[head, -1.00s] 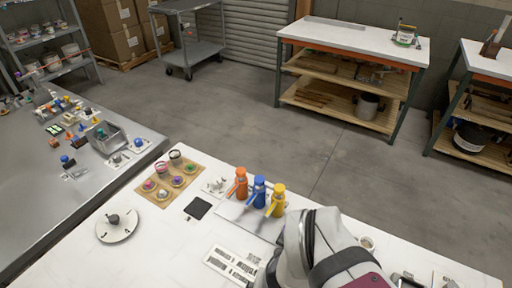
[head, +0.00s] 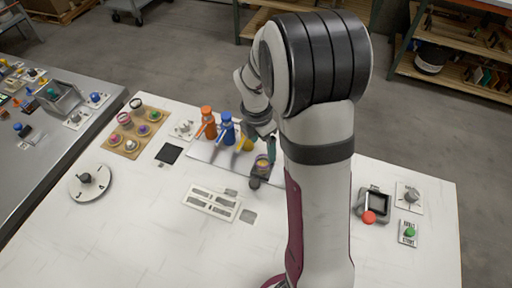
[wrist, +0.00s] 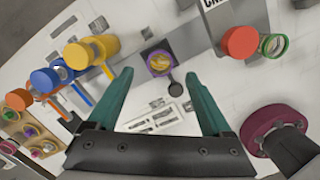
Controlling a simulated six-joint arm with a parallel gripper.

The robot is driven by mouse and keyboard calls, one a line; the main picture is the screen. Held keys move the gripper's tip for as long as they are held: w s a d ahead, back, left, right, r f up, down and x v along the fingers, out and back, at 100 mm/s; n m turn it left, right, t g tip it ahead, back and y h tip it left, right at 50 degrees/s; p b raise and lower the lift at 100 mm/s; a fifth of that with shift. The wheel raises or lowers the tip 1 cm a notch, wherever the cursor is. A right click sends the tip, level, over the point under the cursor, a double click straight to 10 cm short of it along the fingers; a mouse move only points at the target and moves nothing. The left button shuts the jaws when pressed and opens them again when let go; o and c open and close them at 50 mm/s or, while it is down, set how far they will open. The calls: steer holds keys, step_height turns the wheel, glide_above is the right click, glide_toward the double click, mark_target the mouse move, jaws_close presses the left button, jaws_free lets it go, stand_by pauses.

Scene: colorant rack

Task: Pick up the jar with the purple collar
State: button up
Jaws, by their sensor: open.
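The jar with the purple collar (wrist: 160,63) stands near the middle of the wrist view, with a yellowish middle inside its purple ring. In the head view the same small jar (head: 262,164) stands just below my gripper, near the yellow dispenser. My gripper (head: 262,143) is open and empty, with teal fingers pointing down. In the wrist view the fingertips of my gripper (wrist: 158,76) lie to either side of the jar's line of sight. The gripper appears above the jar; no contact shows. My arm hides the table to the right of it.
Orange, blue (head: 227,130) and yellow dispensers stand in a row left of the jar. A black knob (head: 254,183) sits close in front of it. A wooden tray (head: 128,147) with small coloured pots is farther left. The white table's front left is mostly clear.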

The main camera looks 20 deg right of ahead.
mark_target(263, 161)
step_height(263, 161, down, 8)
steer(key=shift+d+f, duration=0.1)
steer(key=shift+d, duration=0.05)
jaws_close()
stand_by(0.4)
